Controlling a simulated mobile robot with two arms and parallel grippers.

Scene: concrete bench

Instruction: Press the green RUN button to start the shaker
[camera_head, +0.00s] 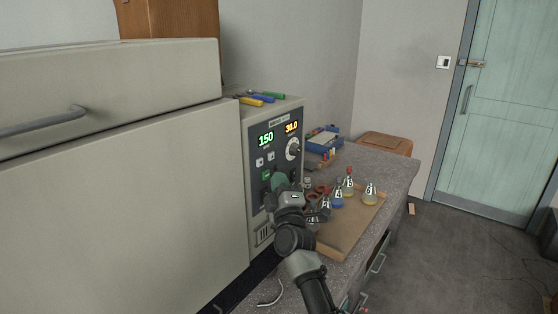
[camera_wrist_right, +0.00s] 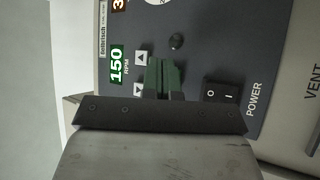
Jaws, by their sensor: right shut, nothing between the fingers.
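The shaker's dark control panel (camera_head: 277,147) faces right, with a lit green 150 display (camera_head: 266,139) and an amber 30.0 display (camera_head: 291,127). A small green button (camera_head: 266,175), apparently RUN, shows below two pale arrow buttons. My right gripper (camera_head: 280,182) is at the panel, its green fingers shut and empty, just right of that button in the head view. In the right wrist view the shut fingers (camera_wrist_right: 165,77) lie over the panel between the arrow buttons and the power switch (camera_wrist_right: 221,93), hiding the RUN area. I cannot tell whether they touch. My left gripper is out of view.
A wooden tray (camera_head: 336,243) with several flasks stands on the bench, right of my right arm. A blue box (camera_head: 325,140) sits behind it. Coloured-handled tools (camera_head: 259,98) lie on top of the shaker. The large lid and body fill the left.

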